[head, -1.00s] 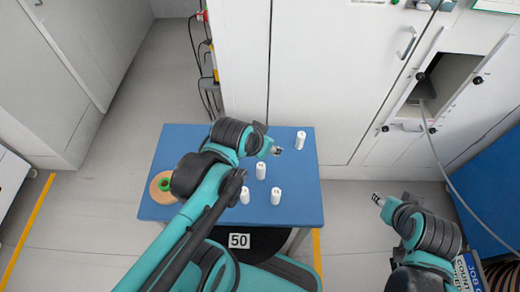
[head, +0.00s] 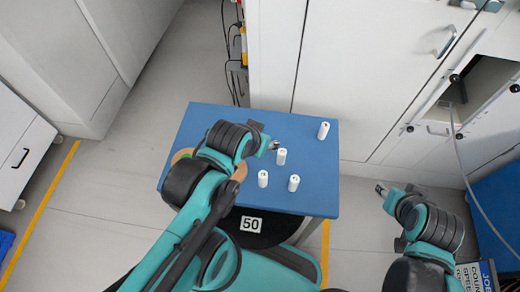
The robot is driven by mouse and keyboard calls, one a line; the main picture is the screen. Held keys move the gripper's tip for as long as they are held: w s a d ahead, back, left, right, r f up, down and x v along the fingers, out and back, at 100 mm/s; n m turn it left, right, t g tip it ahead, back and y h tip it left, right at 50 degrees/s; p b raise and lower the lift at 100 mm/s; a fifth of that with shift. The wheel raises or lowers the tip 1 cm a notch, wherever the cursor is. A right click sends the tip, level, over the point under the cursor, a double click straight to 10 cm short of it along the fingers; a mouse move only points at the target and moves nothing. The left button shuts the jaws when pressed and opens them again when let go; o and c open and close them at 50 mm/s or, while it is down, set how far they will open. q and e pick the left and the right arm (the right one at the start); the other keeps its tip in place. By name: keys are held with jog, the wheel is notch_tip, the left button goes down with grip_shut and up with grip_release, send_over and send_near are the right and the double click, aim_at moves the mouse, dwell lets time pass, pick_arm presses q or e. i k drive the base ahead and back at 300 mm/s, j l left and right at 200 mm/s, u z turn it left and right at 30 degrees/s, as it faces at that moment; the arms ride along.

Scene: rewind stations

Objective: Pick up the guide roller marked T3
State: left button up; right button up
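Several white guide rollers stand upright on the blue table (head: 310,205). One roller (head: 324,131) is at the far right corner and one (head: 281,156) is near the middle. Two more rollers (head: 263,179) (head: 294,183) stand side by side nearer the front. Their top marks are too small to read, so I cannot tell which is T3. My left gripper (head: 276,145) is over the table, just beyond the middle roller in the picture; its fingers are too small to judge. My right gripper (head: 380,189) is off the table's right side, over the floor, away from all rollers.
A tan disc with a green centre (head: 181,155) lies at the table's left, mostly hidden by my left arm. White cabinets (head: 370,70) stand behind the table. A grey cable (head: 461,155) hangs from an opening at the right. The floor left of the table is clear.

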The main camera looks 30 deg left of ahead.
aim_at(263, 180)
jog(key=k+j+u, duration=0.1)
jog(key=u, duration=0.2)
jog(key=k+j+u, duration=0.1)
jog(key=u, duration=0.2)
jog(key=k+j+z, duration=0.15)
jog(key=j+z, duration=0.25)
jog(key=k+j+z, duration=0.15)
jog(key=z, duration=0.2)
jog(key=k+j+z, duration=0.15)
jog(key=z, duration=0.25)
